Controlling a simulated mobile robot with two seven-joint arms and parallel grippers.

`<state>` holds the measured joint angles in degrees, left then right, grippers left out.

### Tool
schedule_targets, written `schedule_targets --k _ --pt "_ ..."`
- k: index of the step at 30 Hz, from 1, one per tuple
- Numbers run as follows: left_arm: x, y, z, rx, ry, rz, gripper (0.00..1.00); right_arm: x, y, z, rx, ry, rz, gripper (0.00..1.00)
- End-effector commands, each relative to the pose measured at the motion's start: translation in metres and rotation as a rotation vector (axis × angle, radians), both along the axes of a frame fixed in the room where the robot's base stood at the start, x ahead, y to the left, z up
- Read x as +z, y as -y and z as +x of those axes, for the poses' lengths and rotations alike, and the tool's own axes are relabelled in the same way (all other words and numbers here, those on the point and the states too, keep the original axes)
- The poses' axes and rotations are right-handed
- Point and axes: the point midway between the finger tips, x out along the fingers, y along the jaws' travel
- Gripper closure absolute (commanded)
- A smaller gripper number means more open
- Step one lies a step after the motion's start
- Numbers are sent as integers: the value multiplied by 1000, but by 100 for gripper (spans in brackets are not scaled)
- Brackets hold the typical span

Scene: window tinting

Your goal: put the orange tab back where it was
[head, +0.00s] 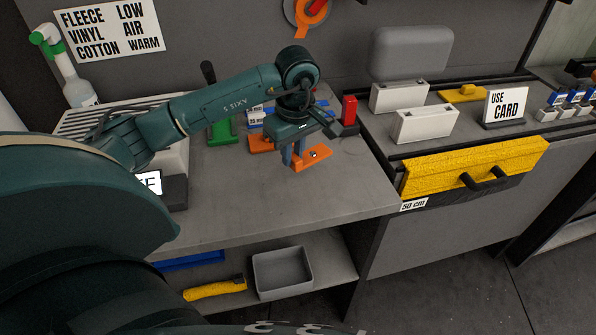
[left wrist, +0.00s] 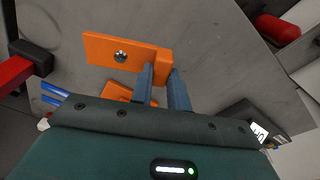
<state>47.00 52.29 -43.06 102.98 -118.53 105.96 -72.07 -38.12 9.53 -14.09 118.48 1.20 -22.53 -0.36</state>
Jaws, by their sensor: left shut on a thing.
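The orange tab (head: 313,157) is a flat orange piece with a round metal stud. It shows large in the left wrist view (left wrist: 105,53), its right end between my blue-grey fingers. My left gripper (head: 293,161) is shut on it and points down over the grey worktop (head: 270,202). I cannot tell whether the tab touches the worktop. A second orange piece (head: 260,143) lies just behind and to the left; it is partly hidden behind my fingers and palm in the left wrist view (left wrist: 117,92). My right gripper is not in view.
A green-based tool (head: 221,132) stands left of the gripper, and a red block on a black base (head: 349,110) stands right. Blue strips with small labels lie behind. White boxes (head: 425,124) and a yellow panel (head: 470,168) are farther right. The worktop's front is clear.

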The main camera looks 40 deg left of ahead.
Motion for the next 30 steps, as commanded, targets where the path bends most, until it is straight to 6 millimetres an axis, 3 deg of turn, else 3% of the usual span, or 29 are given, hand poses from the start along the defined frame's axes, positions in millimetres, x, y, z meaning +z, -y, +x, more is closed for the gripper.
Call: schedule_targets --k 15,25,26,30 --pt "-56 1 0 -1 1 -1 100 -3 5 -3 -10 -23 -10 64" --pt "-60 0 0 -1 2 0 100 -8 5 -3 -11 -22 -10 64" --pt "-59 0 0 -1 2 0 81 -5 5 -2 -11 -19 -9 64" --pt "-59 0 0 -1 2 -1 70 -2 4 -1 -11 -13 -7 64"
